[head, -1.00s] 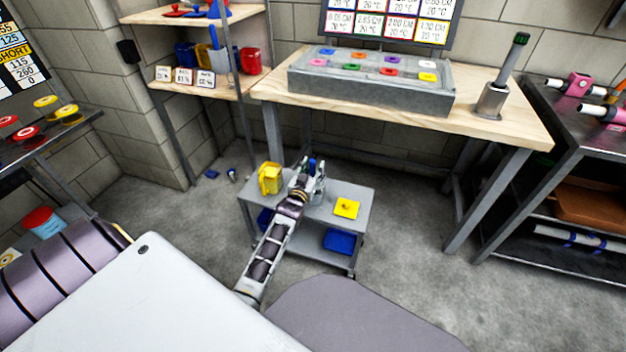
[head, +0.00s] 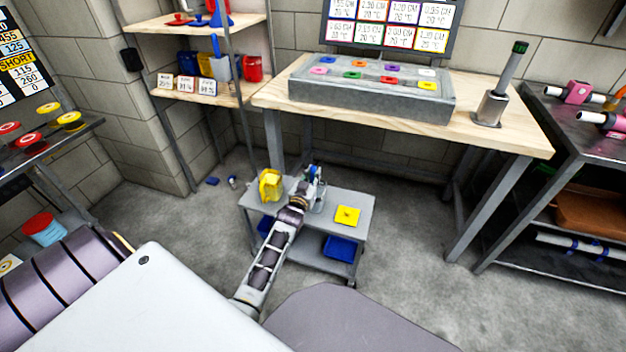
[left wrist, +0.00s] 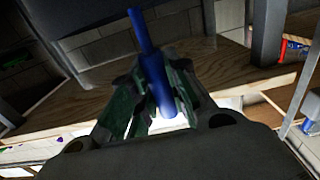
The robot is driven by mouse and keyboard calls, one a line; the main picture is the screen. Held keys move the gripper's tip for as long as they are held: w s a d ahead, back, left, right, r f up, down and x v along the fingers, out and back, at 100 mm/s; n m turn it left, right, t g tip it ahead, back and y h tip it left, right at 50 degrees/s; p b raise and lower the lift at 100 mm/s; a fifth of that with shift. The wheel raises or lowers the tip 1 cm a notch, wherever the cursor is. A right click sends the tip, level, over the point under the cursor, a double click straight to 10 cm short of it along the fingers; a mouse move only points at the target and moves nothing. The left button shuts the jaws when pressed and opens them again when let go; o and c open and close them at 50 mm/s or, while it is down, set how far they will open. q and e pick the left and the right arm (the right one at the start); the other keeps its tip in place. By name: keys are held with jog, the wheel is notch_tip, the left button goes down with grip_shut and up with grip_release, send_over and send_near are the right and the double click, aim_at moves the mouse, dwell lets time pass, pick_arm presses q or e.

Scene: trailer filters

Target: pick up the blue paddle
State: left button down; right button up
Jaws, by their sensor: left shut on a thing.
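The blue paddle (left wrist: 158,85) stands between the two fingers of my left gripper (left wrist: 153,95) in the left wrist view. Its thin end points up and its thicker part sits in the grip. In the head view my left gripper (head: 314,188) is over the grey cart (head: 325,205), with a small bit of blue showing at its fingers. It is shut on the paddle. The paddle's lower end is hidden, and I cannot tell whether it is clear of the cart top. My right gripper is not in view.
A yellow container (head: 271,185) and a flat yellow piece (head: 347,215) are on the cart, either side of my gripper. A blue bin (head: 340,247) is below. A wooden workbench (head: 400,118) stands behind, with a grey block of coloured pieces (head: 370,100).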

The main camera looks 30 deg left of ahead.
pick_arm(q)
jog(key=shift+r, duration=0.6)
jog(key=shift+r+p, duration=1.75)
jog(key=shift+r, duration=2.6)
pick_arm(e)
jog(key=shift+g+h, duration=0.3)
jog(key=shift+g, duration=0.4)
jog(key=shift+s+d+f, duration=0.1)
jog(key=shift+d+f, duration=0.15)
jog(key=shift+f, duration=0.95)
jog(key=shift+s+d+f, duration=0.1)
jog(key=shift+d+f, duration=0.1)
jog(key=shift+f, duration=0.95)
